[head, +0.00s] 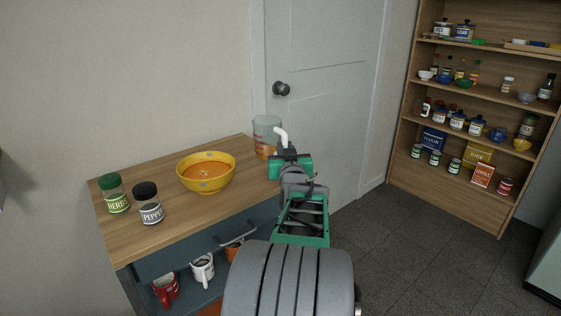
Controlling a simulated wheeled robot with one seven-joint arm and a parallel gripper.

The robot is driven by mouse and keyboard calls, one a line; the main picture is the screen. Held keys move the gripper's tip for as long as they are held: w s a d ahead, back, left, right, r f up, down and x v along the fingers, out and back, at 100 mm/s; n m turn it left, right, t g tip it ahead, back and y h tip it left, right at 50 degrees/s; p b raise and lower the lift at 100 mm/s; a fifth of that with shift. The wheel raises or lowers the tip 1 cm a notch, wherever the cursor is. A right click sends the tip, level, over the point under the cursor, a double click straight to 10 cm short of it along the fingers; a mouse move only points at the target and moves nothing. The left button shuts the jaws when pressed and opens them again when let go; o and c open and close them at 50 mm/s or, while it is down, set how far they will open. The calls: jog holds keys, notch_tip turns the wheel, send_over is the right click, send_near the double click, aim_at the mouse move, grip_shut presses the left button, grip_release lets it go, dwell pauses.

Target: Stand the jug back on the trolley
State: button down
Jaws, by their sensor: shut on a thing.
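The jug (265,138) is a clear, upright vessel with a pale handle and orange-red marks low on its side. It is at the far right end of the wooden-topped trolley (150,183). I cannot tell whether its base touches the top or hangs just above or past the edge. My green and grey gripper (287,154) is shut on the jug at its white handle (282,135). The gripper hides part of the jug's lower right side and the trolley's right edge.
A yellow bowl of orange soup (206,185) stands mid-trolley. A herbs jar (116,200) and a pepper jar (149,210) stand at the left. Behind are a door (325,90) and a stocked bookcase (450,190).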

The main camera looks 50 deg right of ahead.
jog(key=shift+w+d+f+b, duration=0.15)
jog(key=shift+f+b, duration=0.25)
jog(key=shift+f, duration=0.6)
jog(key=shift+w+d+f+b, duration=0.15)
jog(key=shift+f+b, duration=0.2)
jog(key=shift+f, duration=0.6)
jog(key=shift+f, duration=0.2)
jog(key=c, duration=1.4)
grip_release()
jog(key=shift+r, duration=0.2)
jog(key=v, duration=1.2)
